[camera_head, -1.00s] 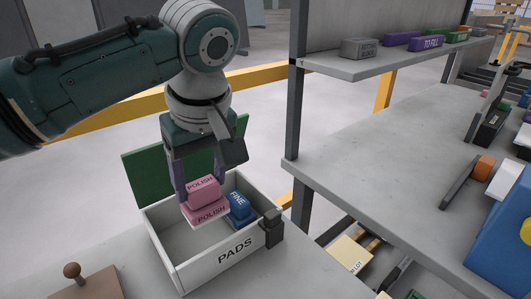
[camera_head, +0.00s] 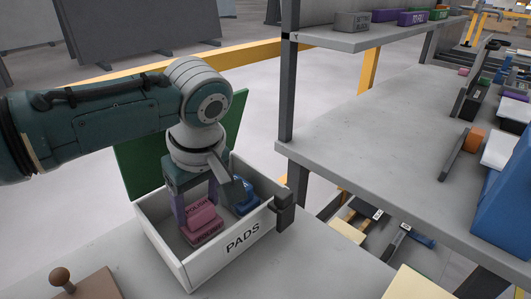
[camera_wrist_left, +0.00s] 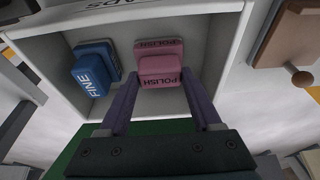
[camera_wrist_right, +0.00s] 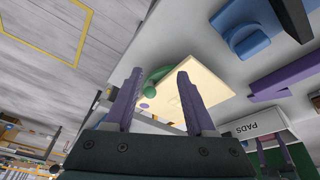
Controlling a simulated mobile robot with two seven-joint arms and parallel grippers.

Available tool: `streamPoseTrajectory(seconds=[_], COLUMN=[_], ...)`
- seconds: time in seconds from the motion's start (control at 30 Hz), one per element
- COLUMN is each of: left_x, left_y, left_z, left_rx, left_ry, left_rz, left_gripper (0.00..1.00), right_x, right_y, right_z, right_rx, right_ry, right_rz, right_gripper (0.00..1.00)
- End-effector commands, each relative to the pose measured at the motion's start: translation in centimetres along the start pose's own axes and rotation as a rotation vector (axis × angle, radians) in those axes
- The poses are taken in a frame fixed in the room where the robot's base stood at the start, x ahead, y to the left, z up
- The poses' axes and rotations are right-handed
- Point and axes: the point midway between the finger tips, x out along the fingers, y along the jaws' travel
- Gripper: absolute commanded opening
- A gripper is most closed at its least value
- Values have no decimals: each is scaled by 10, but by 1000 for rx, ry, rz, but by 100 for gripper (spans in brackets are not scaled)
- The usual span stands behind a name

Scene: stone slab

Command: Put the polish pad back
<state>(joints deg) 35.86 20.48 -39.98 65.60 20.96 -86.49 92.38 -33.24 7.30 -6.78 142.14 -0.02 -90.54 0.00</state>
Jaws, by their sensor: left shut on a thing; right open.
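The pink polish pad (camera_head: 202,222), marked POLISH, is low inside the white box (camera_head: 228,251) marked PADS. My left gripper (camera_head: 197,207) reaches down into the box and is shut on the polish pad; its purple fingers stand at the pad's sides in the left wrist view (camera_wrist_left: 160,68). The blue pad (camera_head: 243,196), marked FINE, lies beside it in the box, apart from it. The green lid (camera_head: 140,163) stands open at the back. Whether the pad touches the box floor I cannot tell. My right gripper (camera_wrist_right: 153,82) is open, with nothing between its fingers.
A brown board with a round knob (camera_head: 60,277) lies on the counter left of the box. A grey shelf unit (camera_head: 400,140) with a dark post (camera_head: 288,90) stands to the right. In the right wrist view a cream sheet (camera_wrist_right: 200,90) lies beyond the fingers.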

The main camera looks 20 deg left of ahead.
Motion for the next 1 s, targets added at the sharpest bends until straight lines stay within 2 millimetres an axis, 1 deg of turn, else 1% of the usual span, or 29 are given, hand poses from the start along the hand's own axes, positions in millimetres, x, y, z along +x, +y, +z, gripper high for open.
streamPoseTrajectory(seconds=[0.2, 0.33, 0.37, 0.6, 0.87, 0.97, 1.0], left_x=[-1, 3, 3, 2, 1, -7, -13], left_y=[0, 0, 0, 0, 0, 1, 1], left_z=[0, 1, 1, 0, 0, 0, -1], left_rx=[0, 0, 0, 0, 0, 1, 1], left_ry=[0, 0, 0, 1, 1, 0, -1], left_rz=[2, 1, 1, 1, 1, 4, 4], left_gripper=[13, 13, 68, 94, 95, 95, 95], right_x=[0, 2, 1, 1, 0, -3, -6], right_y=[-2, -2, -3, -3, -3, -3, -3], right_z=[0, 0, 0, 0, 0, -1, -2], right_rx=[4, 6, 6, 7, 7, 7, 6], right_ry=[1, 1, 1, 1, 0, 0, 0], right_rz=[-5, -7, -7, -8, -8, -8, -8], right_gripper=[55, 55, 55, 55, 55, 55, 55])
